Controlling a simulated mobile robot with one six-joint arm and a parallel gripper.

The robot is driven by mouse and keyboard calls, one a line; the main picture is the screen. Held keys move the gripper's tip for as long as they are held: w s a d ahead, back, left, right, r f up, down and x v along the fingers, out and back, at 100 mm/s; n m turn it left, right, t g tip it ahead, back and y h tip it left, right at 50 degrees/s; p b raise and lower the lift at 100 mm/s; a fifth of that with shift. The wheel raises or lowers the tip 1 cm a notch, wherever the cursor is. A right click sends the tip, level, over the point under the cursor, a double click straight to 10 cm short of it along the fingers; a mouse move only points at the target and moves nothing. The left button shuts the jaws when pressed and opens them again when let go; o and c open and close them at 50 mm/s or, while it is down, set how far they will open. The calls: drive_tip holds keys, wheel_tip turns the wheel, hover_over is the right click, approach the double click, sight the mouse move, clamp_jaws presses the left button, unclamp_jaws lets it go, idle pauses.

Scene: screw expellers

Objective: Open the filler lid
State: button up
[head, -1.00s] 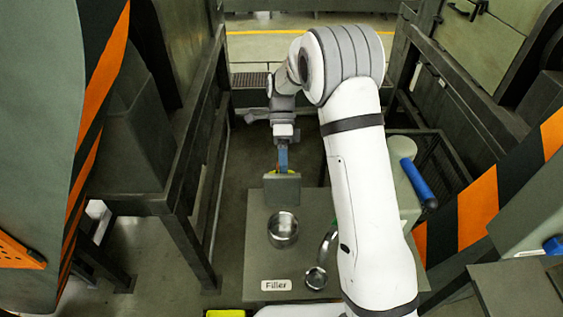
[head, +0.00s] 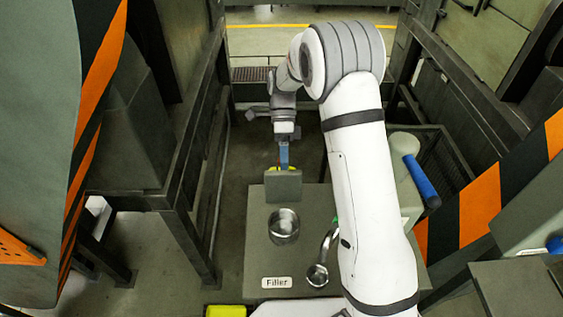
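The filler lid (head: 283,188) is a square grey plate standing upright at the far edge of the round metal filler opening (head: 284,226). The opening is uncovered, in a grey top labelled "Filler". My gripper (head: 284,158) is just above and behind the lid's upper edge. A narrow blue part reaches down from it to the lid, and a bit of yellow shows at the lid's top. Whether the fingers are open, shut or touching the lid is hidden at this size.
A small metal cup with a curved pipe (head: 318,275) stands right of the opening, partly beside my arm. A blue handle (head: 421,182) sticks out at the right. Dark frames (head: 190,190) flank the left; striped panels stand on both sides. Floor behind the lid is clear.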

drive_tip(key=shift+w+r, duration=0.1)
drive_tip(key=shift+w, duration=0.05)
drive_tip(key=b+v, duration=0.2)
drive_tip(key=v, duration=0.5)
drive_tip(key=shift+w+r, duration=0.15)
drive_tip(key=shift+r, duration=0.1)
idle(0.3)
